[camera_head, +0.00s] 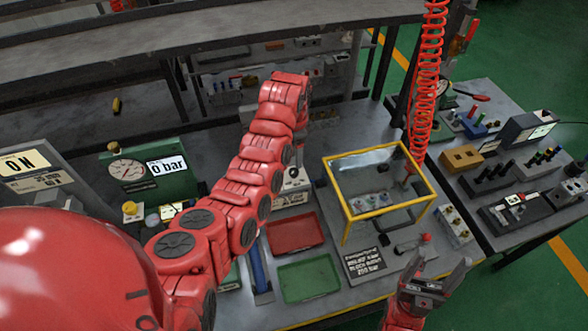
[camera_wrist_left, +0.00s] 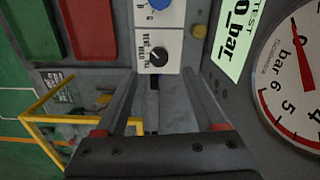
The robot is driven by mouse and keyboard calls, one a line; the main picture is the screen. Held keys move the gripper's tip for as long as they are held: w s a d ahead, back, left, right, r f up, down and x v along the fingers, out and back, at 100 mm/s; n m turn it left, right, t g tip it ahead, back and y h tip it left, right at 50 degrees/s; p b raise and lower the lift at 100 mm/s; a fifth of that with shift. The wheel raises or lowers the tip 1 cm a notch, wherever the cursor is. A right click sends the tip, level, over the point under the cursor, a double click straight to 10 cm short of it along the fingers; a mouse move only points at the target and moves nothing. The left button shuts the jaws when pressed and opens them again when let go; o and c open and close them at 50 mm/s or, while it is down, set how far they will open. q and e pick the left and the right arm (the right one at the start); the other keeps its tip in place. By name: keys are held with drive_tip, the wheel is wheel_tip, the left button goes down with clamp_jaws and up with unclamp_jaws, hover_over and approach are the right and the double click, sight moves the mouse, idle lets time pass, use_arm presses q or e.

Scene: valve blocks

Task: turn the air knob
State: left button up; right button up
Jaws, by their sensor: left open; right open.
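In the left wrist view, a blue knob (camera_wrist_left: 158,5) sits at the top edge on a white plate, partly cut off. Below it is a black knob (camera_wrist_left: 157,56) on a white plate with "VENT" and "HOLD" lettering. No readable label tells me which is the air knob. My left gripper (camera_wrist_left: 158,78) is open and empty, its fingertips on either side of the black knob's plate; contact cannot be told. In the head view, my left arm largely hides this spot and the plates (camera_head: 293,183). My right gripper (camera_head: 436,274) is open and empty at the bench's front right.
A green gauge box (camera_head: 128,170) reads 0 bar; its dial (camera_wrist_left: 297,75) is close in the wrist view. A red tray (camera_head: 296,233), a green tray (camera_head: 308,279) and a yellow frame (camera_head: 347,213) stand nearby. A coiled red hose (camera_head: 430,75) hangs at right.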

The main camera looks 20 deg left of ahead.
sight(294, 171)
use_arm(q)
wheel_tip(294, 171, down, 5)
drive_tip(key=shift+s+f+p, duration=0.15)
drive_tip(key=shift+f+p, duration=0.05)
drive_tip(key=shift+p, duration=0.75)
drive_tip(key=shift+f, duration=0.8)
clamp_jaws()
